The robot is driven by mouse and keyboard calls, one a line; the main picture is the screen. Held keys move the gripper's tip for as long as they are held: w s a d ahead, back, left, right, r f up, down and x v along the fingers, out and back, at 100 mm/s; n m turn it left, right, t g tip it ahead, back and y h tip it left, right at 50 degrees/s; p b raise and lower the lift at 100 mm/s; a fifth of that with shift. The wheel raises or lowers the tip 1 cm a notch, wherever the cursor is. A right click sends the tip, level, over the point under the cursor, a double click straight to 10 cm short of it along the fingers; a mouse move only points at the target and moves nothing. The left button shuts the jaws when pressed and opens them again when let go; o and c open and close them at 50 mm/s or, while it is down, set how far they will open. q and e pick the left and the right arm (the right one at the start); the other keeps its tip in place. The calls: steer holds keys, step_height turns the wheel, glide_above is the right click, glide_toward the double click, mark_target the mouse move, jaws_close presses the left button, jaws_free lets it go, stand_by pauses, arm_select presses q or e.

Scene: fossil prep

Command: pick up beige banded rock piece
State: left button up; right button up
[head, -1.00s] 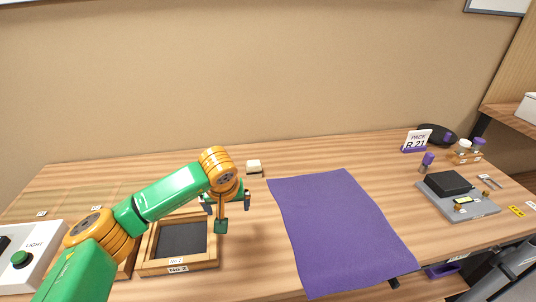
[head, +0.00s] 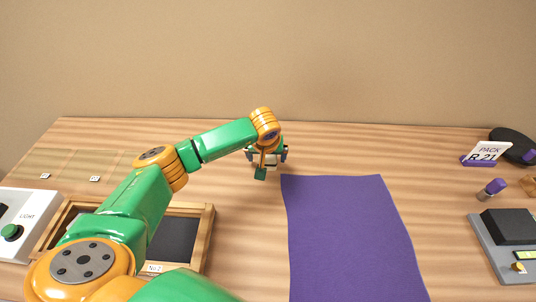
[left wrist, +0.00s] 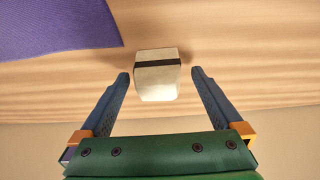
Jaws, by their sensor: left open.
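The beige banded rock piece (left wrist: 157,82) is a small pale block with a dark band, lying on the wooden table in the left wrist view. In the head view my left gripper (head: 267,158) mostly covers it. My left gripper is open; in the left wrist view its two blue fingers (left wrist: 160,82) point toward the rock, one on each side, with a gap to each. The rock sits between the fingertips, and contact cannot be seen. My right gripper is not in view.
A purple mat (head: 345,235) lies just right of my left gripper. A wooden tray (head: 206,225) labelled No 2 and a light box (head: 25,225) are at the left. A wall rises behind.

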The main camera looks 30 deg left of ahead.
arm_select(q)
steer(key=shift+w+a+f, duration=0.1)
steer(key=shift+w+f, duration=0.25)
steer(key=shift+f, duration=0.25)
steer(key=shift+w+f, duration=0.25)
steer(key=shift+s+r, duration=0.15)
steer(key=c, duration=0.9)
jaws_close()
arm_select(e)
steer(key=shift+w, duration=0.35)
